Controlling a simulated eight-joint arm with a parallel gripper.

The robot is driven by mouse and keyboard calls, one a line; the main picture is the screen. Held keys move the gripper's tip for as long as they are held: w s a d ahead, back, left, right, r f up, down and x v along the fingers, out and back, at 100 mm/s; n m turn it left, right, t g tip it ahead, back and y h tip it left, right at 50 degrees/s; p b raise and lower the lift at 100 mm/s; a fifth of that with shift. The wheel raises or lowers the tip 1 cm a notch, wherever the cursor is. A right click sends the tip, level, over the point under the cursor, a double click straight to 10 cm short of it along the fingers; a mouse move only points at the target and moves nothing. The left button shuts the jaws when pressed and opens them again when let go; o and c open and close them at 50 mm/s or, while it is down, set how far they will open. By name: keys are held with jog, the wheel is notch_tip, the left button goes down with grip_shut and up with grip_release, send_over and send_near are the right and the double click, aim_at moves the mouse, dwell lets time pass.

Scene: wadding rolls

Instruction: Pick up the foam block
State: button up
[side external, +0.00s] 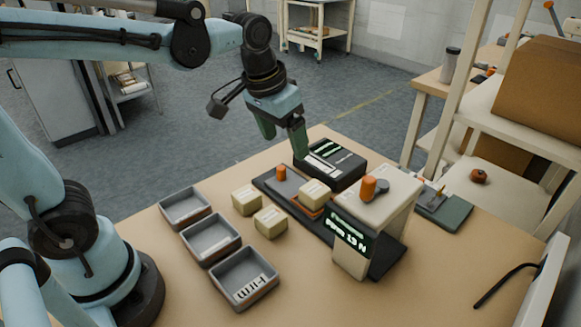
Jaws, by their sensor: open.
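Three cream foam blocks show in the side external view. One foam block (314,193) sits on the small orange plate of a press-like tester (388,194). A second foam block (246,199) and a third foam block (270,221) rest on the table between the trays and the tester. My gripper (285,145) points down with its green fingers apart and nothing visible between them. It is above the far side of the table, beyond the blocks and near a black box, touching no block that I can see.
Three grey trays (210,239) stand in a row at the left; the nearest reads "Firm". The tester has a lit display and orange knobs. A black box (331,165) stands behind it. A dark green pad (444,209) lies at right. The table's front (350,300) is clear.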

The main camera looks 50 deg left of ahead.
jog(key=w+d+f+g, duration=0.1)
jog(key=w+d+g, duration=0.2)
jog(key=w, duration=0.2)
send_over(315, 188)
jog(key=f, duration=0.7)
jog(key=shift+a+f, duration=0.25)
jog(key=shift+d+f, duration=0.15)
jog(key=shift+f, duration=1.2)
jog(key=shift+d+f, duration=0.1)
jog(key=shift+f, duration=1.2)
jog(key=c, duration=1)
jog(key=shift+r, duration=0.1)
